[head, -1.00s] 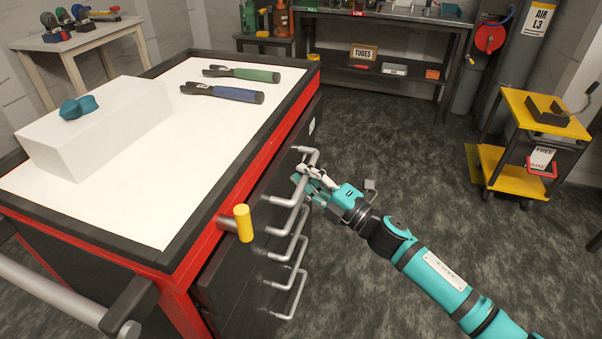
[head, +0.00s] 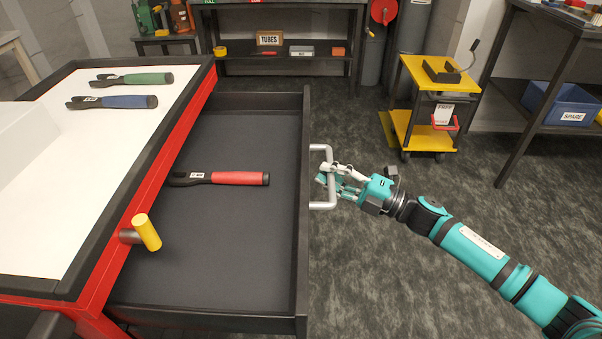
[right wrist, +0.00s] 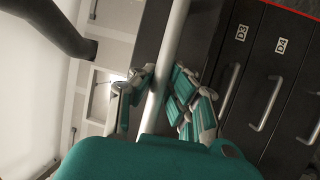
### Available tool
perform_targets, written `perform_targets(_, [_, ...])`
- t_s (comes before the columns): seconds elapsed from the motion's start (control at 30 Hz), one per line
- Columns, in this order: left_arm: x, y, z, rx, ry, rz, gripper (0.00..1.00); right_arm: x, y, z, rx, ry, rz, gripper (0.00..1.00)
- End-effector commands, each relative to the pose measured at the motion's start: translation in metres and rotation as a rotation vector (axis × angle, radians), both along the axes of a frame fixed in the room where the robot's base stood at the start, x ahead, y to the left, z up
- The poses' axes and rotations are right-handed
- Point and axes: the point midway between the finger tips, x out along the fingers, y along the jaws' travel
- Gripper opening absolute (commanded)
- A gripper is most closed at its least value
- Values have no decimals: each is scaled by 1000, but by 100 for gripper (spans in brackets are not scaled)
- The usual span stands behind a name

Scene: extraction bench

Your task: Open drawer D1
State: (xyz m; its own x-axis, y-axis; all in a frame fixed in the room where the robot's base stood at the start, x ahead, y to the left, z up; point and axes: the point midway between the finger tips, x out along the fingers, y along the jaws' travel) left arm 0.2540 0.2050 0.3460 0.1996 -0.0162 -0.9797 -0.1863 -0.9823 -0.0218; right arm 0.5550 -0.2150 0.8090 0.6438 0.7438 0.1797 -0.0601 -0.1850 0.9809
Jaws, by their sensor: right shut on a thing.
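Drawer D1 (head: 240,275) is the top drawer of the red and black cabinet and stands pulled out in the head view. A red-handled tool (head: 238,178) with a black head lies on its dark floor. My right gripper (head: 332,178) is shut on the grey bar handle (head: 321,148) on the drawer's front. The handle also shows in the right wrist view (right wrist: 173,50), running between the fingers (right wrist: 157,98). The label of D1 is not readable in these views. My left gripper is not in view.
A green-handled tool (head: 133,78) and a blue-handled tool (head: 112,101) lie on the white cabinet top. A yellow knob (head: 147,232) sticks out at the cabinet's edge. Lower drawers with labels D3 (right wrist: 242,32) and D4 (right wrist: 281,45) look shut. A yellow cart (head: 420,135) stands beyond open floor.

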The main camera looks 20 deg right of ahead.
Motion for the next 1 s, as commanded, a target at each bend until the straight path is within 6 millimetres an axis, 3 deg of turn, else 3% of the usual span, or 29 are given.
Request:
perform_targets(0.1, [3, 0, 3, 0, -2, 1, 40, -5, -16, -1, -3, -2, 0, 0])
perform_targets(0.3, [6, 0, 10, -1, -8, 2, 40, -9, -29, 0, -2, -2, 0, 0])
perform_targets(0.73, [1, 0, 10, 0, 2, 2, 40, -10, -31, 1, -1, -3, -1, 0])
perform_targets(0.77, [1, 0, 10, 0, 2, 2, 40, -10, -31, 1, -1, -3, -1, 11])
perform_targets(0.8, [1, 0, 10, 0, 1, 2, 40, -10, -31, 1, -1, -3, -1, 16])
perform_targets(1.0, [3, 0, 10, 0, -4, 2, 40, -10, -31, 0, 0, -1, 0, 38])
